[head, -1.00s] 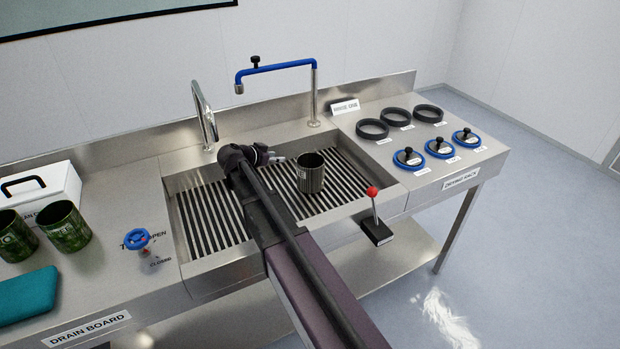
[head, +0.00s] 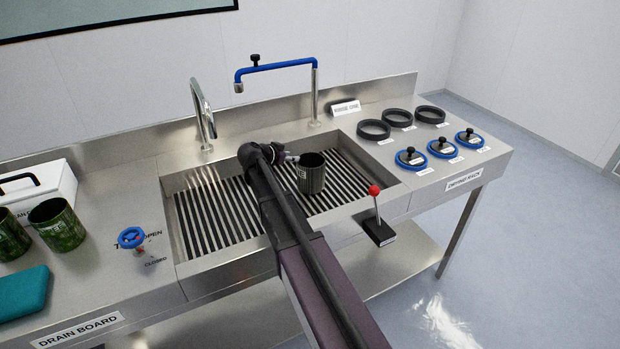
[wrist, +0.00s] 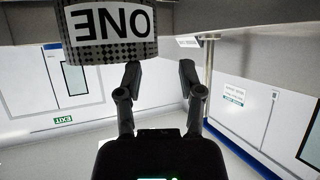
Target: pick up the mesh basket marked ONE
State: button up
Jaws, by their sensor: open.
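The mesh basket marked ONE (head: 312,177) is a dark, open-topped cylinder standing upright on the slatted floor of the sink. In the wrist view the basket (wrist: 112,45) fills the upper left, with its white ONE label upside down. My gripper (head: 292,157) is just left of the basket in the head view. In the wrist view my gripper (wrist: 159,72) is open, with its two fingers apart and nothing held. The basket lies off to the left of the middle of the jaws, nearest the left finger. I cannot tell whether that finger touches it.
The sink rim (head: 222,276) surrounds the basket. A blue-armed faucet (head: 314,95) and a steel tap (head: 203,115) stand behind. A red-knobbed lever (head: 377,218) is at the front right. Green cups (head: 57,226) and a blue valve (head: 132,238) are left; rings and lids (head: 441,150) right.

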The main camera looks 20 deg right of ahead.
aim_at(302, 156)
jog(key=shift+d, duration=0.1)
jog(key=shift+s+d+b+x, duration=0.15)
jog(key=shift+b+x, duration=0.4)
jog(key=shift+x, duration=0.75)
jog(key=shift+s+d+b+x, duration=0.1)
jog(key=shift+b+x, duration=0.45)
jog(key=shift+x, duration=0.7)
jog(key=shift+r, duration=0.15)
grip_shut()
